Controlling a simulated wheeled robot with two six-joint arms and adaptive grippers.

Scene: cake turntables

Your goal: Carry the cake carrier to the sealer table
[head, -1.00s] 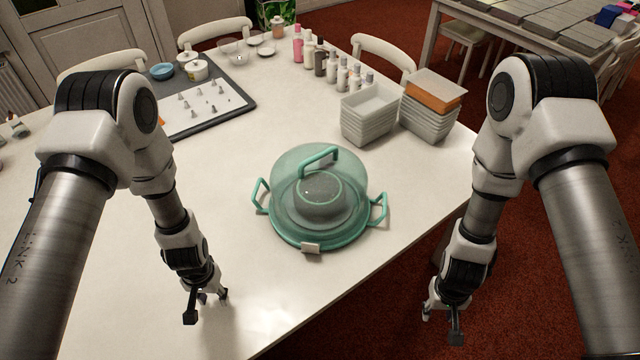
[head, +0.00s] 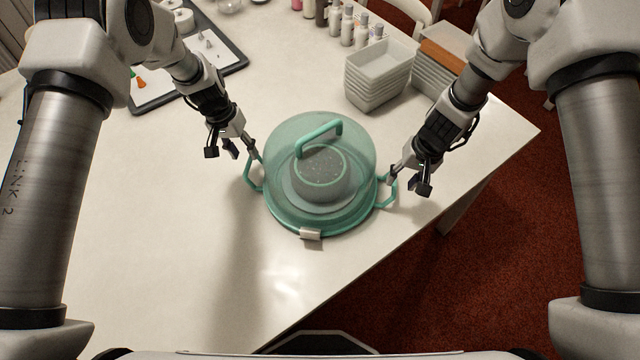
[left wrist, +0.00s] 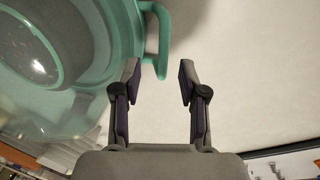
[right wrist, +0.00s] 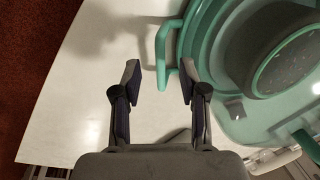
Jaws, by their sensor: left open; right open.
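The teal cake carrier (head: 345,215) stands on the white table, with a clear domed lid, a top handle (head: 318,136), two side handles and a pale front clasp (head: 310,233). A dark round cake shows through the lid. My right gripper (head: 405,183) is open at the right side handle (head: 387,192); in the right wrist view that handle (right wrist: 162,55) lies between the fingers' lines, ahead of the tips. Neither gripper holds it.
Stacked grey trays (head: 378,75) and a second stack with an orange top (head: 445,55) stand behind the carrier. Several bottles (head: 350,27) stand at the back. A dark-edged board (head: 215,60) with nozzles is at back left. The table's left and front are clear.

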